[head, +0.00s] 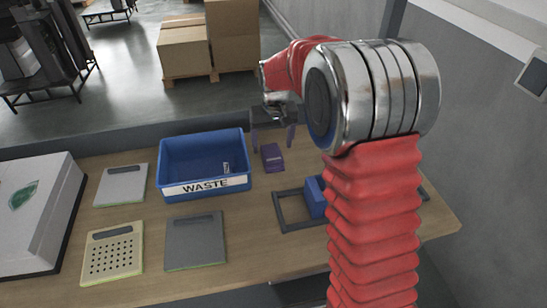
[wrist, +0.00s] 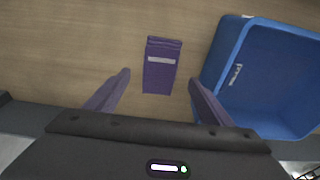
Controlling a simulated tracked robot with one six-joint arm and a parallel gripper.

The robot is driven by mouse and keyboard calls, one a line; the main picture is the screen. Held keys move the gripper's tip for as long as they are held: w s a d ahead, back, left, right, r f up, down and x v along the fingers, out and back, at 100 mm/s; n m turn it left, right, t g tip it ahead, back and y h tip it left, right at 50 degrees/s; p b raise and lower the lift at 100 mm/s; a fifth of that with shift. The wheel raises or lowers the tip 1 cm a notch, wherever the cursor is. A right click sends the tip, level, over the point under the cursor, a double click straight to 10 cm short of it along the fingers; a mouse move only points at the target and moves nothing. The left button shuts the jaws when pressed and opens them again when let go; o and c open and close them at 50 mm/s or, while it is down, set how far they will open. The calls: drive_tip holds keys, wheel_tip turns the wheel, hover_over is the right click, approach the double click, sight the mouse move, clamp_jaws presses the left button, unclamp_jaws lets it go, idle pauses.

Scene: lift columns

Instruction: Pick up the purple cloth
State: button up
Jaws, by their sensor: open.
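The purple cloth (head: 272,157) is a small folded rectangle with a pale label strip, lying on the wooden table just right of the blue waste bin. In the wrist view the cloth (wrist: 160,72) lies flat ahead of the fingertips, roughly centred between them. My gripper (head: 273,138) is above the cloth at the table's back side. In the wrist view my gripper (wrist: 158,77) shows its two purple fingers spread apart, with nothing between them but table and cloth. The fingers do not appear to touch the cloth.
The blue bin (head: 205,187) marked WASTE stands close beside the cloth; its wall (wrist: 222,62) is near one finger. A dark frame with a blue block (head: 314,197) lies to the right. Flat panels (head: 195,242) and a white box (head: 36,215) are on the left.

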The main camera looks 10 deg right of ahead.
sight(272, 154)
drive_tip(key=shift+w+f, duration=0.15)
drive_tip(key=shift+f, duration=0.95)
drive_tip(key=shift+w+f, duration=0.15)
drive_tip(key=shift+f, duration=0.9)
drive_tip(key=c, duration=1.1)
drive_tip(key=shift+r, duration=0.1)
wheel_tip(272, 154, up, 10)
drive_tip(key=shift+f, duration=0.1)
drive_tip(key=o, duration=0.5)
drive_tip(key=shift+c, duration=0.2)
drive_tip(key=c, duration=0.4)
